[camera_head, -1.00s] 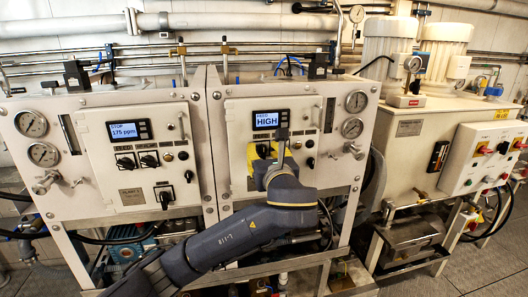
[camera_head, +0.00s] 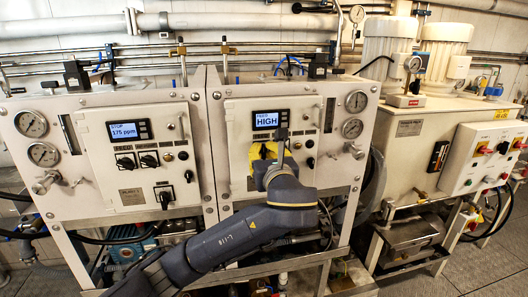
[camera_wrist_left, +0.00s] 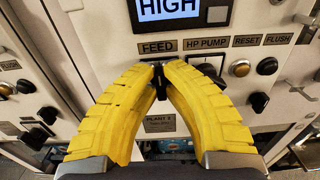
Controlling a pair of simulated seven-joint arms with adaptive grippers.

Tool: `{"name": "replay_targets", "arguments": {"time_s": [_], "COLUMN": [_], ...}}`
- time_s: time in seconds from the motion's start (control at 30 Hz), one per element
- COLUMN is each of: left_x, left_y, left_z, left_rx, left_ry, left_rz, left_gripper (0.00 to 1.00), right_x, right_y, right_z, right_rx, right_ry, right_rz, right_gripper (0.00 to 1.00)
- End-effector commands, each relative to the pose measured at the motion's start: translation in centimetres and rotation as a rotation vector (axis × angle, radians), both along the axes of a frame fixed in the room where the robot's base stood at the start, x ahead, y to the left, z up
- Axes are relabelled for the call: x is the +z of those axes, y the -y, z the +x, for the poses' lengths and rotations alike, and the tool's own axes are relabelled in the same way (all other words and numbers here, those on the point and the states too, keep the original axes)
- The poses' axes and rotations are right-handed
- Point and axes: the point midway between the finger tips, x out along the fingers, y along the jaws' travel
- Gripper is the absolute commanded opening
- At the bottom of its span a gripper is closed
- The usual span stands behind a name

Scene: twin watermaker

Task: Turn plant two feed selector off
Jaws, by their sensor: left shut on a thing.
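The plant two panel (camera_head: 238,165) is the right one of the twin panels. Its display (camera_head: 266,120) reads HIGH; it also shows in the left wrist view (camera_wrist_left: 170,10). My left gripper (camera_head: 262,153) is at this panel, below the display. In the left wrist view its yellow fingers (camera_wrist_left: 159,72) are shut on the black feed selector (camera_wrist_left: 160,84), just under the FEED label (camera_wrist_left: 157,48). The fingers cover most of the selector, so its pointer direction cannot be read. My right gripper is not in view.
The HP PUMP label (camera_wrist_left: 206,44) is close right of the fingers, its knob partly hidden. Another black knob (camera_wrist_left: 260,102) sits lower right. The plant one panel (camera_head: 95,125) stands left, its display reading 175 ppm.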

Motion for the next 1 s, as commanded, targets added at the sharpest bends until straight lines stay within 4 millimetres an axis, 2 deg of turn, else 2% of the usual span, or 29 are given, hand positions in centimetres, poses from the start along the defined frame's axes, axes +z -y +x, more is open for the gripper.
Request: {"name": "replay_targets", "arguments": {"time_s": [0.27,1.0], "left_x": [-0.10,-0.30], "left_y": [-0.04,-0.45], "left_z": [-0.03,-0.10], "left_rx": [0.000,0.003], "left_ry": [0.026,0.169], "left_rz": [-0.132,-0.779], "left_gripper": [0.00,0.00], "right_x": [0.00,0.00], "right_y": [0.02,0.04], "right_z": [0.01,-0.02], "right_rx": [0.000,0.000], "right_ry": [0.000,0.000], "right_rz": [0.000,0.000], "right_gripper": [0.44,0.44]}}
